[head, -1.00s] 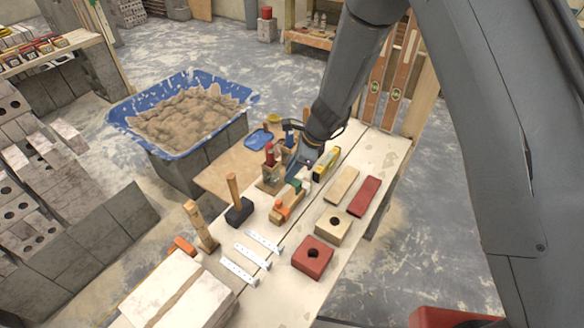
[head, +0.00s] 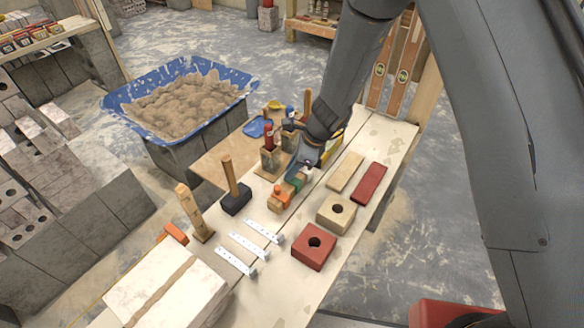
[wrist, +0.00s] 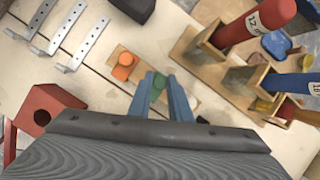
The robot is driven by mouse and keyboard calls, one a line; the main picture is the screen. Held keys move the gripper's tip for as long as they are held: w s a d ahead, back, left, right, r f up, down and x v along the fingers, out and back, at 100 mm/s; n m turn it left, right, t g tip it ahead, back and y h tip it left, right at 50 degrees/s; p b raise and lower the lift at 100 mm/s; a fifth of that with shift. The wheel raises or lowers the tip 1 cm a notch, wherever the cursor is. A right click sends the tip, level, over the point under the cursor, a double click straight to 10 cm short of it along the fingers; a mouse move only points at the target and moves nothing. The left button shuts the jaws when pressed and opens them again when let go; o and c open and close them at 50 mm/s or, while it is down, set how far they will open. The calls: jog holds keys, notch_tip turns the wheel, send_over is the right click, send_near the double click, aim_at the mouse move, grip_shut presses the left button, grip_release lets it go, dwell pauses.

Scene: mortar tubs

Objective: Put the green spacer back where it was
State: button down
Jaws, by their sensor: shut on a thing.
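The green spacer (wrist: 159,107) is between the fingers of my gripper (wrist: 160,100) in the wrist view; the fingers hide most of it. My gripper is shut on it. In the head view green shows at my gripper's tip (head: 296,178), just beyond orange pieces (head: 281,190) on a wooden block on the bench. In the wrist view two round orange tops (wrist: 123,65) stand on that tan block, just left of my fingers. A white piece (head: 308,171) shows beside my gripper. I cannot tell whether the spacer touches the block.
A wooden rack (wrist: 240,80) with red and blue tubes is close on the right in the wrist view. A black-headed mallet (head: 236,198), white metal straps (head: 250,245), a holed red block (head: 314,246) and a holed tan block (head: 336,214) stand around on the bench.

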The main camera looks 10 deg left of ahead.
jog(key=shift+f+b, duration=0.4)
dwell(0.8)
jog(key=c, duration=1.6)
grip_release()
jog(key=shift+o, duration=0.2)
jog(key=shift+r, duration=0.1)
jog(key=s+d+r+n+h, duration=0.1)
jog(key=s+d+r+n, duration=0.25)
jog(key=d+r, duration=0.5)
jog(key=s+d+r+n+h, duration=0.1)
jog(key=s+d+r+n, duration=0.1)
jog(key=d+r+n, duration=0.6)
jog(key=s+d+r+n+h, duration=0.1)
jog(key=s+d+n, duration=0.1)
jog(key=s+d, duration=0.3)
jog(key=s+d+r+n+h, duration=0.1)
jog(key=s+d, duration=0.4)
jog(key=d, duration=0.6)
jog(key=shift+s+r+n+t+h, duration=0.25)
jog(key=shift+r+n, duration=0.45)
jog(key=shift+n, duration=0.55)
